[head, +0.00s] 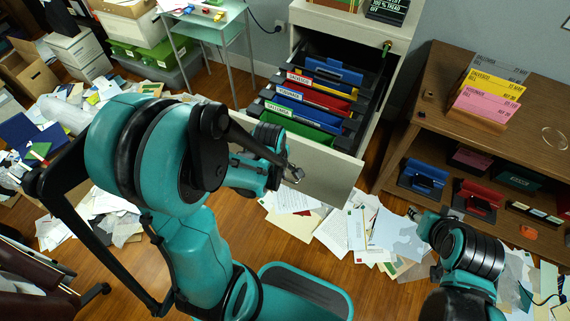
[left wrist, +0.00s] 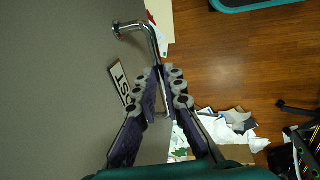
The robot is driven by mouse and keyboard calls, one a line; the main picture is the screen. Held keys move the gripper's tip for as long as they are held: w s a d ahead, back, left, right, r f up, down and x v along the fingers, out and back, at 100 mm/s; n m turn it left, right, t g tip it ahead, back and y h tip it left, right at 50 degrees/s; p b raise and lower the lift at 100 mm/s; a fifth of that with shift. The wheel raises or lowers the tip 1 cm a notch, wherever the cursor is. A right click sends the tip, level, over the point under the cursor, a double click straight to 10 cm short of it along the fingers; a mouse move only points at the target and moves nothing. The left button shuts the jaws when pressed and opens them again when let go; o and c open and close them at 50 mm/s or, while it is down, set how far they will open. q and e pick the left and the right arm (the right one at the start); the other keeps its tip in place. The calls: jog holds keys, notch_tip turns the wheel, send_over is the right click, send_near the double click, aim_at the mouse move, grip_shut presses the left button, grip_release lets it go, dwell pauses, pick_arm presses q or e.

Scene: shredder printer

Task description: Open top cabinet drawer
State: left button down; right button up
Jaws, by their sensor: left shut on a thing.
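The cabinet's top drawer (head: 335,178) is pulled out, with its pale front panel facing me. Several hanging file folders in blue, red, yellow and green show inside it. In the left wrist view, a bent metal handle (left wrist: 132,26) stands out from the grey drawer front (left wrist: 70,80). My left gripper (head: 292,173) is at the drawer front, and its fingers (left wrist: 163,82) are closed around the handle. Most of the handle is hidden in the head view. My right gripper (head: 416,214) is away from the drawer, low at the right; its fingers are too small to read.
A wooden shelf unit (head: 455,125) with coloured cards and desk trays stands right of the cabinet (head: 340,20). A small glass table (head: 208,28) stands to the left. Loose papers (head: 345,228) cover the floor below the drawer. Some wooden floor (head: 225,205) is bare.

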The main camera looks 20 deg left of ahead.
pick_arm(q)
jog(key=shift+s, duration=0.8)
jog(key=c, duration=1.6)
grip_release()
jog(key=r, duration=0.4)
jog(key=s+r, duration=0.1)
jog(key=r, duration=0.3)
jog(key=s+r, duration=0.1)
jog(key=r, duration=0.2)
jog(key=shift+s+a+r, duration=0.1)
jog(key=shift+s+r, duration=0.05)
jog(key=shift+r, duration=0.25)
jog(key=d+r+m+t, duration=0.1)
jog(key=m, duration=0.5)
jog(key=d+r+m+t, duration=0.1)
jog(key=r+m+t, duration=0.1)
jog(key=m, duration=0.3)
jog(key=s+d+r+m+t, duration=0.1)
jog(key=m+t, duration=0.1)
jog(key=m, duration=0.4)
jog(key=shift+s+d+r+m, duration=0.1)
jog(key=shift+d+r+m, duration=0.2)
jog(key=shift+d, duration=0.05)
